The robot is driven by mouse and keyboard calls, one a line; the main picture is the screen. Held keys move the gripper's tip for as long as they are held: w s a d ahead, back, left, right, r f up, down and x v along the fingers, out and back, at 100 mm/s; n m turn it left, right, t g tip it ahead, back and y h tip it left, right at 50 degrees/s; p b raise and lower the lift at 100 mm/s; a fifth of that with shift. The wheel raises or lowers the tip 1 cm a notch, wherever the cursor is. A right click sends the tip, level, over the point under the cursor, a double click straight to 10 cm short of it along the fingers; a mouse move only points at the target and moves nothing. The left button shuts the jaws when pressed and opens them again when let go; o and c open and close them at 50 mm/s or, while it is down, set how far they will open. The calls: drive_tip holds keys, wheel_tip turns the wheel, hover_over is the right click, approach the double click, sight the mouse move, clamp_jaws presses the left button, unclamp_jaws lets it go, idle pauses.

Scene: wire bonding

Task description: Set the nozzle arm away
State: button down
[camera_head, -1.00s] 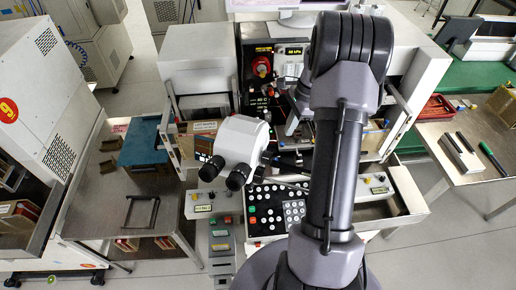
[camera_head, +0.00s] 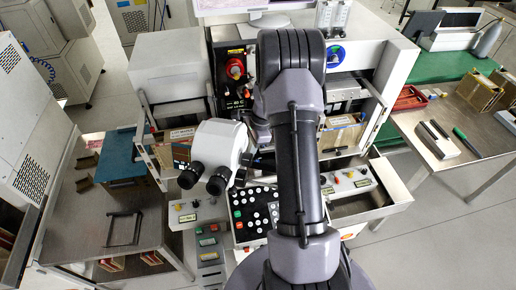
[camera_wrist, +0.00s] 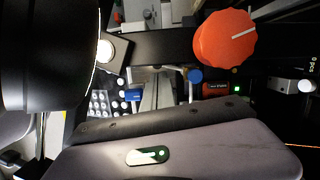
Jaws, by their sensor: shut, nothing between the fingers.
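My arm stretches over the bonding machine in the head view, and its upper part hides my gripper there. In the wrist view a grey housing (camera_wrist: 220,150) with a small lit oval panel fills the bottom, seemingly part of my own gripper. The gripper is shut and seems to hold nothing; its fingertips are not clear. A dark horizontal bar (camera_wrist: 155,46) crosses behind it beside a red knob (camera_wrist: 225,39). I cannot tell whether this bar is the nozzle arm. The machine's red knob also shows in the head view (camera_head: 235,69).
The white binocular head (camera_head: 220,146) stands left of my arm, close to it in the picture. A black button panel (camera_head: 254,214) lies below. Blue-tipped levers (camera_wrist: 195,76) stand near the housing. Side tables lie left (camera_head: 80,225) and right (camera_head: 455,165); clear floor shows at the lower right.

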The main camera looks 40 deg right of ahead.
idle(0.3)
drive_tip(key=shift+w+a+f+m+b, duration=0.1)
drive_tip(key=shift+a+f+m+b, duration=0.1)
drive_tip(key=shift+m+b, duration=0.3)
drive_tip(key=shift+w+a+m, duration=0.1)
drive_tip(key=shift+a+m, duration=0.2)
drive_tip(key=shift+a+r, duration=0.1)
drive_tip(key=shift+r, duration=0.05)
